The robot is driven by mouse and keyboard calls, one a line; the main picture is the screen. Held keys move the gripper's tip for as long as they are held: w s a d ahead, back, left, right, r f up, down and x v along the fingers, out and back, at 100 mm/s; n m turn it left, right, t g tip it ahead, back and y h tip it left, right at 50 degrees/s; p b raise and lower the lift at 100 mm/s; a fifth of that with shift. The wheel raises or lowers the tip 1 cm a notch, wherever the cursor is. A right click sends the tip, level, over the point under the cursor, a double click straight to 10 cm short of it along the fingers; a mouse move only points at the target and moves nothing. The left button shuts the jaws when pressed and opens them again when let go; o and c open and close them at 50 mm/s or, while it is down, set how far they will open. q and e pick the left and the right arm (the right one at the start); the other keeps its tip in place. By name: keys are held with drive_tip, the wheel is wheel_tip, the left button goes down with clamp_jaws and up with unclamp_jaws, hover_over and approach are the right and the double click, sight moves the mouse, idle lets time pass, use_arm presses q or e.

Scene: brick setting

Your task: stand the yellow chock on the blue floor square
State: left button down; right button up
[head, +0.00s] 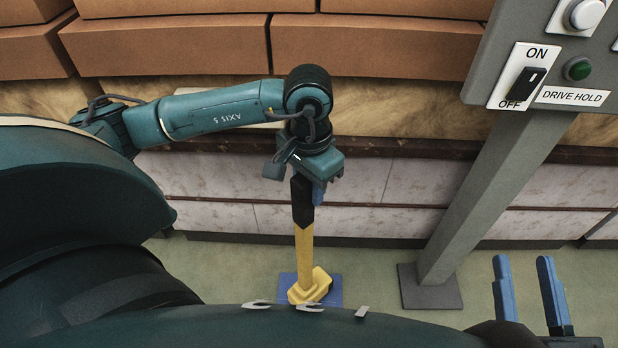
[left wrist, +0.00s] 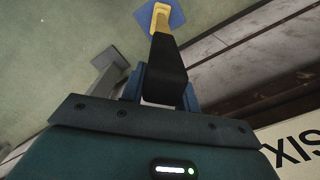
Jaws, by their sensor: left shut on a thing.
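The yellow chock (head: 304,240) has a long upright yellow handle with a black grip and a wedge-shaped foot at its lower end. My left gripper (head: 318,190) is shut on the black grip at the top. The foot appears over the blue floor square (head: 335,286), which shows around it on both sides. I cannot tell whether the foot touches the square. In the left wrist view, the chock (left wrist: 160,22) runs away from the jaws to the blue square (left wrist: 177,17). My right gripper (head: 524,292) is open and empty at the lower right.
A grey post (head: 485,205) on a floor plate (head: 430,290) stands right of the square. It carries a panel with an ON/OFF switch (head: 525,75) and a green button (head: 578,68). A wall with brick blocks (head: 400,48) and a pale lower face runs behind. My own body hides the near floor.

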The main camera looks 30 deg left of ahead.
use_arm(q)
wheel_tip(320, 180, down, 2)
drive_tip(key=shift+f, duration=0.1)
drive_tip(key=shift+w, duration=0.1)
use_arm(e)
drive_tip(key=shift+w+d+r+n+t+y, duration=0.15)
drive_tip(key=shift+r+n+y, duration=0.1)
drive_tip(key=shift+r, duration=0.15)
drive_tip(key=shift+w+a+r+n+t+y, duration=0.15)
drive_tip(key=shift+r+n, duration=0.1)
drive_tip(key=shift+r, duration=0.15)
use_arm(q)
drive_tip(key=shift+b, duration=0.35)
use_arm(e)
drive_tip(key=shift+d+f, duration=0.1)
drive_tip(key=shift+f, duration=0.05)
use_arm(q)
drive_tip(key=c, duration=1)
unclamp_jaws()
drive_tip(key=shift+f, duration=0.1)
drive_tip(key=shift+c, duration=0.2)
use_arm(e)
drive_tip(key=shift+r, duration=0.25)
